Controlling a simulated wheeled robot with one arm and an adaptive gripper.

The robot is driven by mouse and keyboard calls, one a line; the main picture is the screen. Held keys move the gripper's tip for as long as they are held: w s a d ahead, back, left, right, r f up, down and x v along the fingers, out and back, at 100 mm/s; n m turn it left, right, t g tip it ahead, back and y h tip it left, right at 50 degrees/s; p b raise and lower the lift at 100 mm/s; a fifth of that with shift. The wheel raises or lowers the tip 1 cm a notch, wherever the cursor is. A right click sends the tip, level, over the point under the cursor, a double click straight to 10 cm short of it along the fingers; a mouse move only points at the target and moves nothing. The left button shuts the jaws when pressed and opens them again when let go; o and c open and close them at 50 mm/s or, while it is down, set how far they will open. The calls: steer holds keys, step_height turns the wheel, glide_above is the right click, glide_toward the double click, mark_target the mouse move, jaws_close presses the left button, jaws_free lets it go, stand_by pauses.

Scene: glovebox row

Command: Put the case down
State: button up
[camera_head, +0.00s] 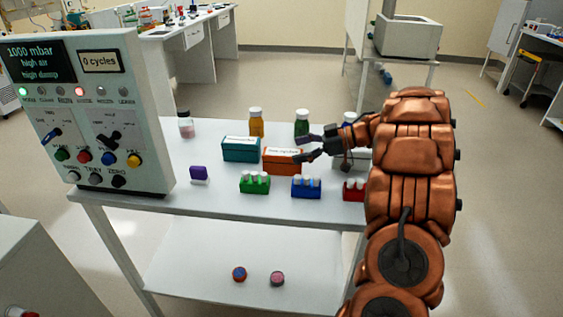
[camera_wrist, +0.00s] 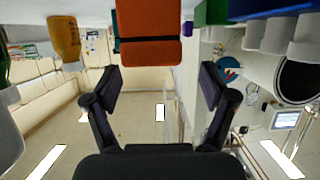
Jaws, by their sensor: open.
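An orange case (camera_head: 283,165) with a white label on top sits on the white table, beside a teal case (camera_head: 240,151). The task does not say which case it means. My gripper (camera_head: 303,148) is at the orange case's right end, with its fingers apart and nothing held. In the wrist view the orange case (camera_wrist: 150,22) shows at the top, beyond the spread fingertips (camera_wrist: 158,82), with a visible gap. A paler case (camera_head: 350,160) stands further right, partly hidden by my arm.
Bottles stand behind: clear (camera_head: 186,126), amber (camera_head: 256,124), green (camera_head: 301,124). In front are green (camera_head: 254,186), blue (camera_head: 306,190) and red (camera_head: 353,192) vial racks and a purple-topped item (camera_head: 198,173). A control panel (camera_head: 95,115) stands left. The lower shelf (camera_head: 200,272) holds two small round things.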

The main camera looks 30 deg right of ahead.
mark_target(285, 152)
steer(key=shift+w+d+x, duration=0.1)
steer(key=shift+x, duration=1.2)
steer(key=shift+w+d+x, duration=0.1)
steer(key=shift+w+x, duration=0.05)
steer(key=shift+x, duration=1.2)
steer(key=shift+c, duration=0.5)
steer(key=c, duration=1.5)
